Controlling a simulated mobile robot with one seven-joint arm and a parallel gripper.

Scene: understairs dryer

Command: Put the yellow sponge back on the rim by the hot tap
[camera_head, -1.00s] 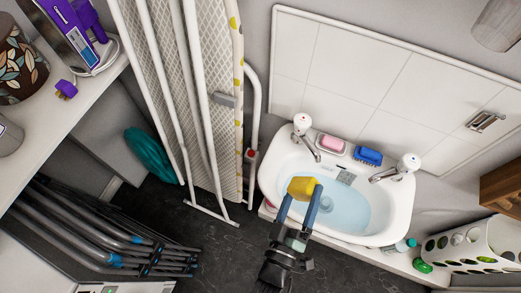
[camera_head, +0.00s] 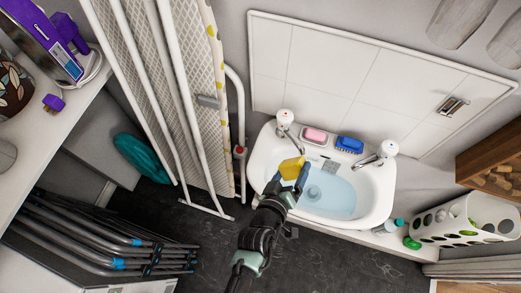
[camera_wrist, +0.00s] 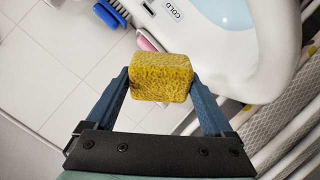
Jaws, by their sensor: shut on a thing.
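The yellow sponge (camera_head: 291,168) is held between the blue fingers of my gripper (camera_head: 294,176), over the left side of the white basin (camera_head: 378,205). In the wrist view the sponge (camera_wrist: 161,77) sits squarely between both fingertips (camera_wrist: 161,85). A left tap (camera_head: 285,119) and a right tap (camera_head: 387,150) stand on the back rim. The wrist view shows the word COLD on the white basin near its top edge. The head view shows no readable tap marking. The left tap is not clearly visible in the wrist view.
A pink soap (camera_head: 315,135) and a blue brush (camera_head: 350,145) lie on the back rim between the taps. Water fills the basin bottom. An ironing board (camera_head: 165,90) stands to the left.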

